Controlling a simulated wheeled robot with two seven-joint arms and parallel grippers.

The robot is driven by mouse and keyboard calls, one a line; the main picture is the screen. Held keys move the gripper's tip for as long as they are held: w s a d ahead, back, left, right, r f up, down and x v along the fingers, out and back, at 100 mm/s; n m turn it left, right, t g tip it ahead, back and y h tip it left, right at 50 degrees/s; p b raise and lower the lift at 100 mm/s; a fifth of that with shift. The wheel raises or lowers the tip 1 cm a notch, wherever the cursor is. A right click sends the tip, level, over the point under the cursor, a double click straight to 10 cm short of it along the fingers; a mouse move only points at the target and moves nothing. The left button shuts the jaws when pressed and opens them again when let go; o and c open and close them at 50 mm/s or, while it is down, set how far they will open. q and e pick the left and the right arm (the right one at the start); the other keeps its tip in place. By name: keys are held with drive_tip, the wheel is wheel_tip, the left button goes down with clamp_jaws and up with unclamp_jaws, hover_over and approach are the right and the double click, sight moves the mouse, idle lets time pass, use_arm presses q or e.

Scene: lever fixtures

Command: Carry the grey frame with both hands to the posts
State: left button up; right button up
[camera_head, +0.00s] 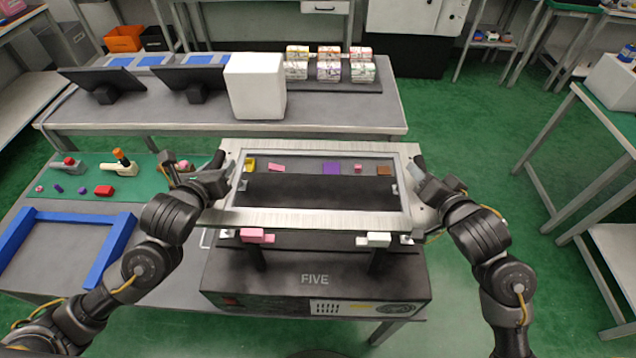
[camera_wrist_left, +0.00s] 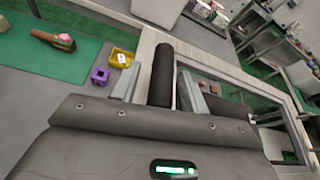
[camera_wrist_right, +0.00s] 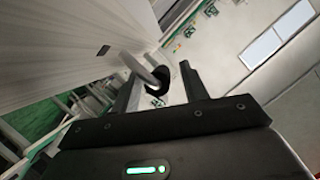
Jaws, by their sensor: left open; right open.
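The grey frame (camera_head: 315,219) is a large pale rectangle with an open middle, lying level above the dark FIVE box. My left gripper (camera_head: 218,172) is at its left side, and my right gripper (camera_head: 424,178) is at its right side. In the left wrist view, a black bar (camera_wrist_left: 162,76) lies between the open fingers, next to the frame's edge. In the right wrist view, a thin handle with a black ring (camera_wrist_right: 158,78) lies between the open fingers.
The black FIVE box (camera_head: 315,285) stands on the near table. A green mat (camera_head: 85,175) with small coloured parts and a blue tray (camera_head: 112,248) lie to the left. Behind are a white box (camera_head: 256,86) and stacked small boxes (camera_head: 330,65).

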drive_tip(key=v, duration=0.5)
drive_tip(key=shift+s, duration=0.2)
idle(0.3)
